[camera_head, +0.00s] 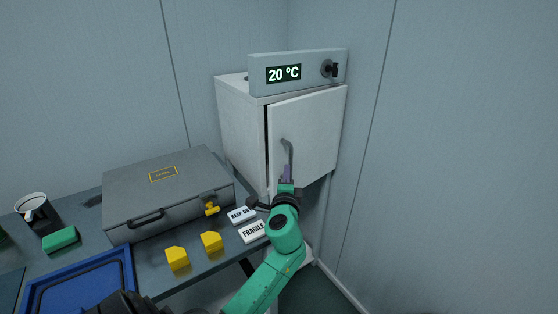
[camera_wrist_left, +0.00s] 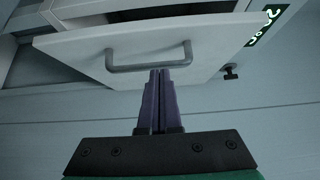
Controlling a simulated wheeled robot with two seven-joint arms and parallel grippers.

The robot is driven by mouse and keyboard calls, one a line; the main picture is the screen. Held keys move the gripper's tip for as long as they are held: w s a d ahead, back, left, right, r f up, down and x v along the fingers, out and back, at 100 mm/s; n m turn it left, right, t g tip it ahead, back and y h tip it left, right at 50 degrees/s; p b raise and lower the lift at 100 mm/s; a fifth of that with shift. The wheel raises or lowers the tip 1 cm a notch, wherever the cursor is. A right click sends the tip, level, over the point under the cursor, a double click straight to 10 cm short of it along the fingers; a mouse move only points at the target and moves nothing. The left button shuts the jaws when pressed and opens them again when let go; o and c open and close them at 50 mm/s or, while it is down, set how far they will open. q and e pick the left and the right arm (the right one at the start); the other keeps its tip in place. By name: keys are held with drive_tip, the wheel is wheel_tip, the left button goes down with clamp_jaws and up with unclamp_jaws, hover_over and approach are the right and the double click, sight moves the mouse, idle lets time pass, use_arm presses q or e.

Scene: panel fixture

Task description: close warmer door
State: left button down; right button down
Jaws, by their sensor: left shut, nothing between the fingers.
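The warmer (camera_head: 240,125) is a pale box at the back corner of the table, with a display panel on top reading 20 °C. Its white door (camera_head: 315,135) stands ajar, with a dark gap along its left edge; the wrist view also shows the door (camera_wrist_left: 210,45) away from the body. A grey bar handle (camera_head: 289,150) is on the door. My left gripper (camera_head: 286,172) is shut and empty, its purple fingertips (camera_wrist_left: 158,74) at the handle (camera_wrist_left: 150,67). I cannot tell whether they touch it.
A grey case (camera_head: 165,185) lies left of the warmer. Two yellow blocks (camera_head: 177,258) (camera_head: 211,241), white labels (camera_head: 252,231), a blue tray (camera_head: 80,285), a green block (camera_head: 60,239) and a cup (camera_head: 33,205) are on the table. Walls stand close behind and right of the warmer.

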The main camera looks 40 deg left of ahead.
use_arm(q)
drive_tip(key=w+a, duration=0.2)
drive_tip(key=a, duration=0.1)
drive_tip(key=w+a+p, duration=0.1)
drive_tip(key=a, duration=0.1)
drive_tip(key=shift+a, duration=0.3)
drive_tip(key=a, duration=0.2)
drive_tip(key=a+b, duration=0.1)
drive_tip(key=a, duration=0.2)
drive_tip(key=shift+w+a+r, duration=0.25)
drive_tip(key=shift+a+r, duration=0.1)
drive_tip(key=shift+r, duration=0.05)
